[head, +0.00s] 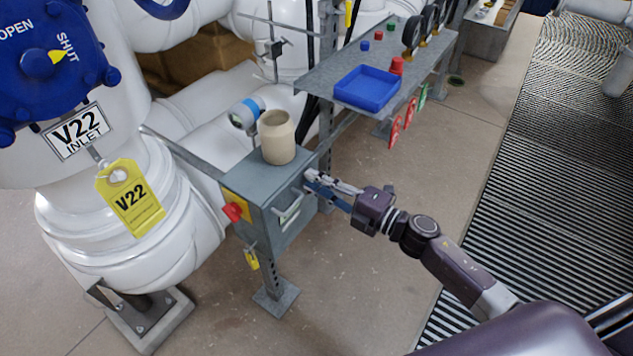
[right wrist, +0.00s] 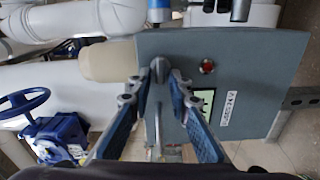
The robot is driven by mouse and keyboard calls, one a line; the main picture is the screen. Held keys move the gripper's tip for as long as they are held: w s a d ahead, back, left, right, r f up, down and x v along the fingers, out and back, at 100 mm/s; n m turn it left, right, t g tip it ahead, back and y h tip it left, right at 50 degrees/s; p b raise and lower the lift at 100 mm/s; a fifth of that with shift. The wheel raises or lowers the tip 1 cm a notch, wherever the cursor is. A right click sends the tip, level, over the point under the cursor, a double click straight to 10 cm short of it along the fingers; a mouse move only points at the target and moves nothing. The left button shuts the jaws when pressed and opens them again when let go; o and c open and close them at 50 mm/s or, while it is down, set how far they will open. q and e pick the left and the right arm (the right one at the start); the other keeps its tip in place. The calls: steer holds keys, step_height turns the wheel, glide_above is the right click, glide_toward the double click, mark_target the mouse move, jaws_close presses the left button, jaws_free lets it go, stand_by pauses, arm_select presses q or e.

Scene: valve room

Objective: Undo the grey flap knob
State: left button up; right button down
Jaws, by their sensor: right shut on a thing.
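A grey metal box (head: 272,185) stands on a post beside the white pipes in the head view. The flap (head: 290,222) is its front face, with a light bar handle (head: 289,209); it looks closed. My right gripper (head: 311,183) reaches the upper right part of this face. In the right wrist view, the grey knob (right wrist: 158,67) sits between the fingertips of my right gripper (right wrist: 158,78), near the top edge of the grey panel (right wrist: 255,60). The gripper is shut on the knob, and the fingers partly hide it. My left gripper is not in view.
A beige jar (head: 277,137) stands on the box. A red knob (head: 233,212) and a yellow padlock (head: 252,259) are on its left side. A grey shelf (head: 330,76) with a blue tray (head: 368,88) lies behind. Floor right of the box is clear.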

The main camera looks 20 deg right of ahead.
steer(key=c, duration=2.1)
jaws_free()
steer(key=v, duration=1.2)
